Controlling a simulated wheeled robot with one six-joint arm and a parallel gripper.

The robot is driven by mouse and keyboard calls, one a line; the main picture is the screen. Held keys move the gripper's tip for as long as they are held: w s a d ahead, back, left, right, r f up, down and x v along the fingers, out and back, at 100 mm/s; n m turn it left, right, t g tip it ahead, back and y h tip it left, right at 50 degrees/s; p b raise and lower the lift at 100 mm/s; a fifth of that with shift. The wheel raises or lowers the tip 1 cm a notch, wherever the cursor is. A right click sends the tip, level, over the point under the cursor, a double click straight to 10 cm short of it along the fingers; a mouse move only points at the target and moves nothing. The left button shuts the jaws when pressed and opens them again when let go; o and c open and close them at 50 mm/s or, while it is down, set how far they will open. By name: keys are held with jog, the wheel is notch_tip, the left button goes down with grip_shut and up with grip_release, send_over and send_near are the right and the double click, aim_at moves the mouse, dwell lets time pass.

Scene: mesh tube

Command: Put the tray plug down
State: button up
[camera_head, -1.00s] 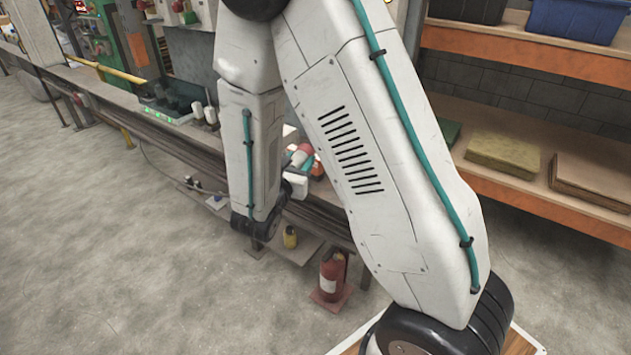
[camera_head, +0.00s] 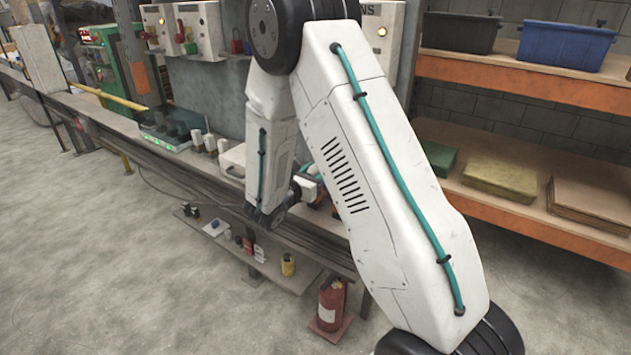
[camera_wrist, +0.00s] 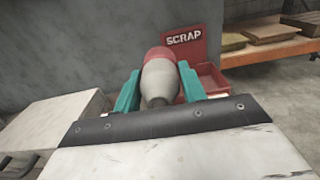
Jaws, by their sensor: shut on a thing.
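The plug (camera_wrist: 160,76), a rounded piece with a pale grey body and a red end, is between the teal fingers of my gripper (camera_wrist: 159,84) in the wrist view. The gripper is shut on it, and the plug is raised in front of the wrist. I take this to be the tray plug. In the head view my arm hides most of the gripper, and the plug cannot be made out clearly. A low tray-like unit (camera_head: 168,137) with green lights and dark upright pieces sits on the bench, left of my arm.
A red bin marked SCRAP (camera_wrist: 187,45) stands just beyond the plug. A pale box (camera_wrist: 57,124) is at the left in the wrist view. Small pale cylinders (camera_head: 210,143) stand beside the lit unit. Shelves (camera_head: 555,205) are at right; a fire extinguisher (camera_head: 331,303) is below the bench.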

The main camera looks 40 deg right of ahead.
jog(key=shift+w+d+f, duration=0.2)
jog(key=shift+w+d, duration=0.15)
jog(key=shift+w, duration=0.1)
jog(key=shift+f, duration=1.55)
jog(key=shift+f, duration=0.2)
jog(key=o, duration=1.3)
jog(key=shift+c, duration=0.2)
